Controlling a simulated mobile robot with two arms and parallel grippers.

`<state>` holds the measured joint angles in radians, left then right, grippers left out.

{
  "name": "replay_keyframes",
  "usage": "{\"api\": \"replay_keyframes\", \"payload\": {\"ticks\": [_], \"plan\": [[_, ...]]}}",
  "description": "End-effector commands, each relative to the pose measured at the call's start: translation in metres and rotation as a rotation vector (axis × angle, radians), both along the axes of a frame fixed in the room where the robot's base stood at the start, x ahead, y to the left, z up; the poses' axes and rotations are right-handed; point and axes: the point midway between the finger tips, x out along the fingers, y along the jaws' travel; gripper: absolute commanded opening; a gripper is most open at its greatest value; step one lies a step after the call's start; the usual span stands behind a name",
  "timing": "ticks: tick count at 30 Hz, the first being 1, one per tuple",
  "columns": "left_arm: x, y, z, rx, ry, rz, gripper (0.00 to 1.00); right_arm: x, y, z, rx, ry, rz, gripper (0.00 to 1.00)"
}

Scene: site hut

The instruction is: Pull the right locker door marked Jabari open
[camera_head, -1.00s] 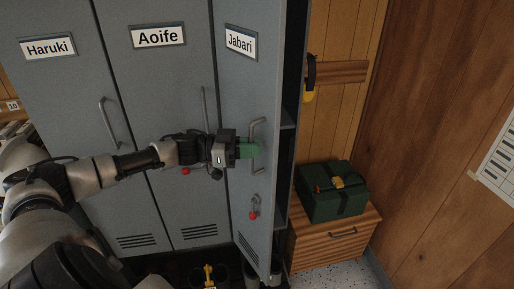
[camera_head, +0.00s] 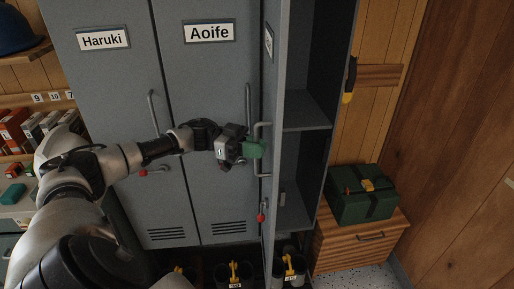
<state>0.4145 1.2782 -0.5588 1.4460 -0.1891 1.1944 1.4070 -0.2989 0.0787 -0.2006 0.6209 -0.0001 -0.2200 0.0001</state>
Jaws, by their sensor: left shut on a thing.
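The right locker door marked Jabari (camera_head: 284,85) stands well open and shows nearly edge-on, its label turned steeply away. Behind it the locker inside (camera_head: 308,90) shows grey shelves and no objects that I can make out. My left gripper (camera_head: 256,149) is shut on the door's upright bar handle (camera_head: 258,133), its green fingertips at the bar. A key with a red tag (camera_head: 262,212) hangs lower on the door. My right gripper is not in view.
The Aoife door (camera_head: 210,80) and Haruki door (camera_head: 105,85) are shut. A green case (camera_head: 360,194) sits on a wooden drawer cabinet (camera_head: 350,245) at right. Boots with yellow tags (camera_head: 236,273) stand under the lockers. Shelves with boxes (camera_head: 15,128) are at left.

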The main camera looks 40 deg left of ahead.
Motion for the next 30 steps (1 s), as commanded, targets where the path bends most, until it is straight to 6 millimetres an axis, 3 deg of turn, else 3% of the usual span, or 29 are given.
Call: {"api": "replay_keyframes", "payload": {"ticks": [7,8,12,23,30], "plan": [[0.0,0.001,-0.001,0.002,0.002,0.002,0.0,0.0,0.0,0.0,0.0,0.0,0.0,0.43],[0.0,0.001,-0.001,0.002,0.002,0.002,0.14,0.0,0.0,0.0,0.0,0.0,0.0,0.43],[0.0,0.001,-0.001,0.002,0.002,0.002,0.35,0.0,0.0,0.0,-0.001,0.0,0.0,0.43],[-0.002,0.006,-0.002,0.002,0.002,0.002,0.36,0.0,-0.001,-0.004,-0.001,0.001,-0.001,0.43],[-0.015,0.045,-0.005,0.005,0.003,0.006,0.36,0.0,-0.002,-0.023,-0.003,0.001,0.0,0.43]]}}
